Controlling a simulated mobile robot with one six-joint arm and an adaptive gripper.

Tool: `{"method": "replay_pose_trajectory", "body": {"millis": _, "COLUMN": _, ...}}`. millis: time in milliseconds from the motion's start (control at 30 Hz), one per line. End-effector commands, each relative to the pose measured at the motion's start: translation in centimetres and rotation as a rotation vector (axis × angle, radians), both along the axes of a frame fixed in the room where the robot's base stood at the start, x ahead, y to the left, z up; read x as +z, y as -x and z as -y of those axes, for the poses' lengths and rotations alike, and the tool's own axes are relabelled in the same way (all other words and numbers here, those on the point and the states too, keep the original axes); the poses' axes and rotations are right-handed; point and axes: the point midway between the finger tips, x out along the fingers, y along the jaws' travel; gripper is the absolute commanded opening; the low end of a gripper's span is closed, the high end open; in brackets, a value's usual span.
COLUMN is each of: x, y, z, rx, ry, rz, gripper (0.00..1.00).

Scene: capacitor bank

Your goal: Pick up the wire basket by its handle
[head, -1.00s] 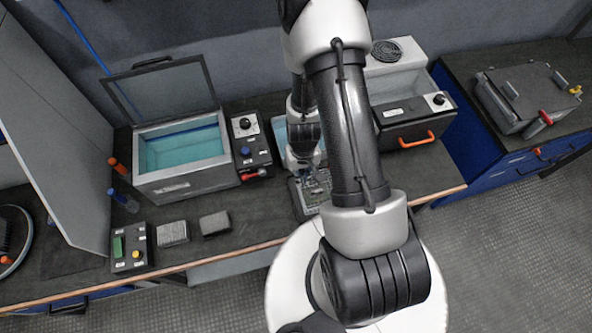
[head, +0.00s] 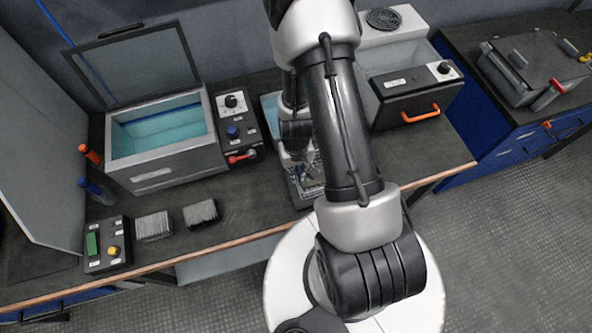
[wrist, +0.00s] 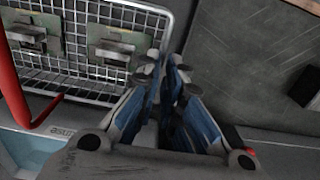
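A liquid-filled tank (head: 160,135) with a raised lid stands left on the bench, a control box (head: 237,128) beside it. Two brushes or blocks (head: 153,226) and a button box (head: 105,245) lie in front.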

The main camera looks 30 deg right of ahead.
Motion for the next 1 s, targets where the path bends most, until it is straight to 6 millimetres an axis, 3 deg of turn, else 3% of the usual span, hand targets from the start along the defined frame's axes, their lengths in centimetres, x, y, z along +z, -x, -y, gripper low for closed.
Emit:
{"method": "replay_pose_trajectory", "body": {"millis": 33, "x": -1.3, "y": 0.0, "z": 0.0, "rx": 0.0, "ry": 0.0, "rz": 0.0, "gripper": 0.07}}
{"method": "replay_pose_trajectory", "body": {"millis": 200, "x": -3.6, "y": 0.0, "z": 0.0, "rx": 0.0, "ry": 0.0, "rz": 0.0, "gripper": 0.07}}
{"method": "replay_pose_trajectory", "body": {"millis": 400, "x": -5.3, "y": 0.0, "z": 0.0, "rx": 0.0, "ry": 0.0, "rz": 0.0, "gripper": 0.07}}
{"method": "replay_pose_trajectory", "body": {"millis": 733, "x": -5.4, "y": 0.0, "z": 0.0, "rx": 0.0, "ry": 0.0, "rz": 0.0, "gripper": 0.07}}
{"method": "replay_pose_trajectory", "body": {"millis": 867, "x": -5.4, "y": 0.0, "z": 0.0, "rx": 0.0, "ry": 0.0, "rz": 0.0, "gripper": 0.0}}
{"method": "replay_pose_trajectory", "body": {"millis": 1000, "x": -5.4, "y": 0.0, "z": 0.0, "rx": 0.0, "ry": 0.0, "rz": 0.0, "gripper": 0.0}}
